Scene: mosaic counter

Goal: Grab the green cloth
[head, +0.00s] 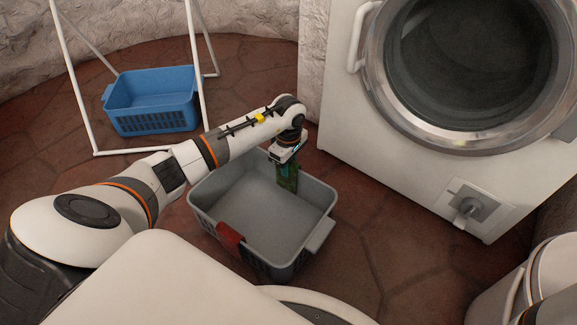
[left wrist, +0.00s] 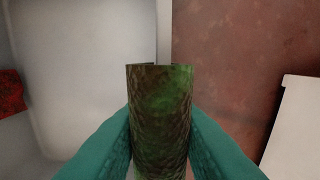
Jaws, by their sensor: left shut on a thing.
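The green cloth (head: 288,178) hangs down at the far side of the grey basket. In the left wrist view the cloth (left wrist: 160,115) is a dark, mottled green strip between two teal fingers. My left gripper (head: 287,158) points down over the basket's far wall and is shut on the cloth's upper part. The fingers touch the cloth on both sides in the left wrist view. I cannot tell whether the cloth's lower end touches the basket. My right gripper is not in view.
The grey basket (head: 318,238) stands on the brown tiled floor. A red cloth (head: 229,238) hangs over its near-left rim. A blue basket (head: 155,124) stands behind, by a white rack (head: 77,90). A washing machine (head: 345,140) with a round door stands at right.

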